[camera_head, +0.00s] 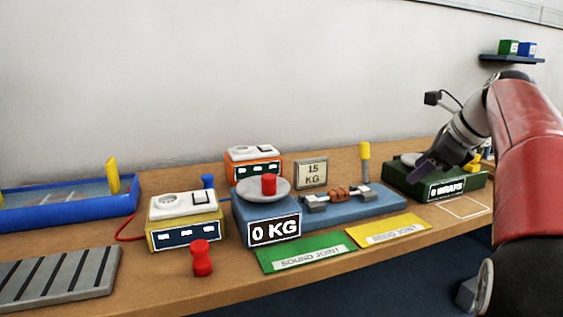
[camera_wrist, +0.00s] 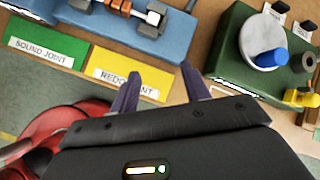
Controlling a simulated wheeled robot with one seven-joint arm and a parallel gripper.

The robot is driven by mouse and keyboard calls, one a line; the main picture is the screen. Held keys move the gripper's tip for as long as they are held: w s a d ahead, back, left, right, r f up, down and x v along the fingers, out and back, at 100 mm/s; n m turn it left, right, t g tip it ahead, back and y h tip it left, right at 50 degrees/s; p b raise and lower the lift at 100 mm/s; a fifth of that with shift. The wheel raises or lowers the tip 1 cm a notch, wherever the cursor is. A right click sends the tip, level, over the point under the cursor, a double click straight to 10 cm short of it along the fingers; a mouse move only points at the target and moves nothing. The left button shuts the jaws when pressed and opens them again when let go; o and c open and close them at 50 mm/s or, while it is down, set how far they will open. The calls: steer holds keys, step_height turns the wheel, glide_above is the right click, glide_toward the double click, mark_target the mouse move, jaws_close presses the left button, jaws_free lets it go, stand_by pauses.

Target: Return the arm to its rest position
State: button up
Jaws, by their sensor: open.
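My red arm (camera_head: 528,150) reaches in from the right over the bench. My gripper (camera_head: 424,165) is at the right end of the bench, in front of the green unit marked "0 WRAPS" (camera_head: 446,189). In the wrist view my gripper (camera_wrist: 163,88) has its two purple fingers apart with nothing between them. The fingers point at the bench between the yellow "REDO JOINT" card (camera_wrist: 128,72) and the green unit (camera_wrist: 232,68). The gripper hides part of the green unit in the head view.
A blue tester (camera_head: 375,205) reading "0 KG" stands mid-bench, with a green "SOUND JOINT" card (camera_head: 307,252) in front. A red peg-shaped piece (camera_head: 202,259), a yellow box (camera_head: 186,238) and a grey slotted plate (camera_head: 60,275) are left. A blue tray (camera_head: 70,214) stands far left.

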steer(key=s+a+f+n+h, duration=0.1)
steer(key=s+a+f+n, duration=0.3)
steer(key=s+f+n, duration=0.3)
steer(key=s+a+f+n+h, duration=0.1)
steer(key=s+a+f+n, duration=0.4)
steer(key=s+f+n, duration=0.2)
steer(key=s+a+f+n+g+h, duration=0.1)
steer(key=s+a+f+n+h, duration=0.1)
steer(key=s+a+f+n, duration=0.2)
steer(key=s+f+n, duration=0.3)
steer(key=s+n, duration=0.3)
steer(key=s, duration=0.3)
steer(key=shift+s+a+f+n, duration=0.15)
steer(key=shift+a+f+n, duration=0.2)
steer(key=shift+n, duration=0.05)
